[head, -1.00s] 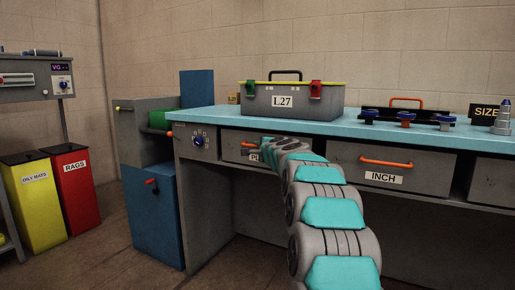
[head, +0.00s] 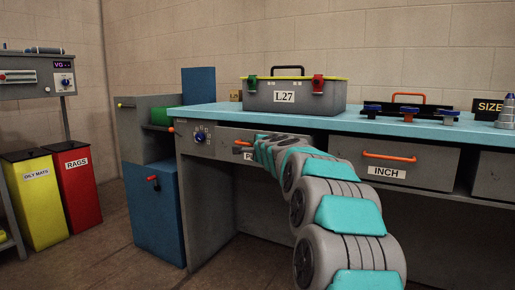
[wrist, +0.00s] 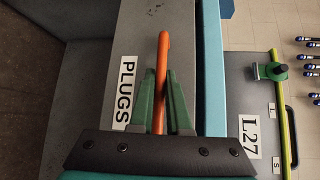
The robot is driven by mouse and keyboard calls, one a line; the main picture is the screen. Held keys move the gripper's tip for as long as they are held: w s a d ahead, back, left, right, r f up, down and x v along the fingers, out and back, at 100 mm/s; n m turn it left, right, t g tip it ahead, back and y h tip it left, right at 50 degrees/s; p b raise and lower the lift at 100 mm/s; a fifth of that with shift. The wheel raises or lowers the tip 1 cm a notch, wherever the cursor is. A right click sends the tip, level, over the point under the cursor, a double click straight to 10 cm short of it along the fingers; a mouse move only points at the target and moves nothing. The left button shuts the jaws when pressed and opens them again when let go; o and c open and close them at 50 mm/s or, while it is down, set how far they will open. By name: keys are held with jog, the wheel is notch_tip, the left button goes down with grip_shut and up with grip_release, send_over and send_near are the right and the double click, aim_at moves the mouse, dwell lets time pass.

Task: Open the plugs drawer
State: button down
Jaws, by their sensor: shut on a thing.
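The plugs drawer (wrist: 133,60) has a grey front with a white PLUGS label (wrist: 125,90) and an orange bar handle (wrist: 163,52). In the wrist view my gripper (wrist: 161,74) has its two green fingers on either side of the handle, shut on it. In the head view the drawer front (head: 226,146) is under the worktop's left part, and my arm covers much of it and its label. The handle's left end (head: 242,143) shows beside my arm. I cannot tell whether the drawer stands slightly out.
The blue worktop (head: 205,117) carries the L27 toolbox (head: 300,97) above the drawer. The INCH drawer (head: 430,168) is to the right. A blue cabinet (head: 155,215) stands left of the bench, with yellow (head: 35,200) and red (head: 78,185) bins beyond. Floor before the bench is clear.

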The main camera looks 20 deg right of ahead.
jog(key=s+a, duration=1.4)
jog(key=a, duration=0.4)
jog(key=shift+s+a, duration=0.25)
jog(key=shift+a, duration=0.05)
jog(key=c, duration=0.9)
grip_release()
jog(key=s+r+p, duration=0.1)
jog(key=s, duration=0.6)
jog(key=shift+s+a, duration=0.35)
jog(key=shift+a, duration=0.1)
